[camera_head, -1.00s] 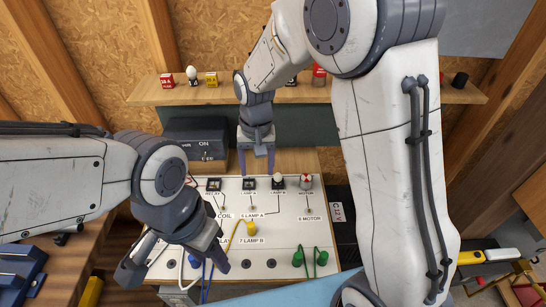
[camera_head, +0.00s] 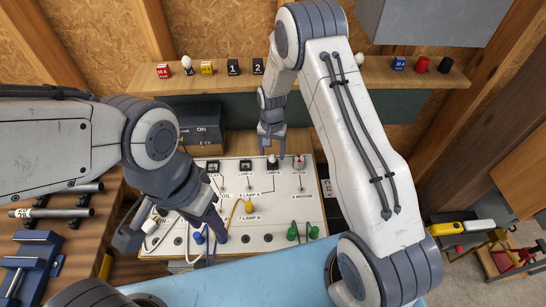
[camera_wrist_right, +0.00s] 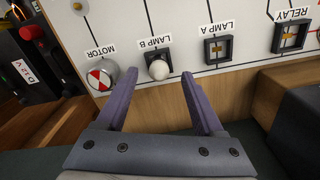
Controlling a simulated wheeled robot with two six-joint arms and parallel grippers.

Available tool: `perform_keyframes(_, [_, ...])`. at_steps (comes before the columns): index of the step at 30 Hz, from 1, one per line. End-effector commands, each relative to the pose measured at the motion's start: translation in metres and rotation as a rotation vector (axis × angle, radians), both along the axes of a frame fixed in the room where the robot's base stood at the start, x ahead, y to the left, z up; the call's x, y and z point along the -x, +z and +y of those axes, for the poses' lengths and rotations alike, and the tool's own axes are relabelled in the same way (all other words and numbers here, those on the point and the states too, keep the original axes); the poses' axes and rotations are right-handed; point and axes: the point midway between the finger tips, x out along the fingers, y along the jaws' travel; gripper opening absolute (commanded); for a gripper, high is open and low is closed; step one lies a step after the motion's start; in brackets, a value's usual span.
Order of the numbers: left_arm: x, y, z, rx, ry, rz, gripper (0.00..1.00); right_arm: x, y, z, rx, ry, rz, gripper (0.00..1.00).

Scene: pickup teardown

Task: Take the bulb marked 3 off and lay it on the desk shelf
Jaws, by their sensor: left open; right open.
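The white bulb (camera_wrist_right: 160,66) sits in the dark LAMP B socket of the panel (camera_wrist_right: 240,18); in the head view its socket (camera_head: 272,164) is just below my right gripper (camera_head: 271,153). No number is legible on the bulb. My right gripper (camera_wrist_right: 154,76) is open and empty, its fingertips to either side of the bulb in the wrist view; contact cannot be told. My left gripper (camera_head: 172,236) is open over the panel's left front, near the leads. The wooden shelf (camera_head: 215,84) runs along the back wall; my right arm hides part of it.
The shelf carries a white bulb (camera_head: 187,63), a yellow block (camera_head: 207,68), black blocks marked 1 (camera_head: 233,67) and 2 (camera_head: 258,66), and more items at right. A red-and-white motor knob (camera_wrist_right: 101,76) sits beside LAMP B.

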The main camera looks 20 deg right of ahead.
Motion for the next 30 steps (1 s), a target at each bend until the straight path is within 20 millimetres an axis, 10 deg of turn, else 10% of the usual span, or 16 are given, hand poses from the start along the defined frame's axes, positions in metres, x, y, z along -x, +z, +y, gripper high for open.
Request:
perform_keyframes(14, [0.0,0.014,0.0,0.0,-0.003,0.0,0.5,0.001,-0.029,-0.001,0.0,0.001,-0.001,0.69])
perform_keyframes(21, [0.0,0.014,0.0,0.0,-0.003,0.0,0.5,0.001,-0.029,-0.001,0.0,0.001,0.0,0.0])
perform_keyframes(30, [0.0,0.014,0.0,0.0,-0.003,0.0,0.5,0.001,-0.028,-0.001,0.0,0.001,-0.001,0.0])
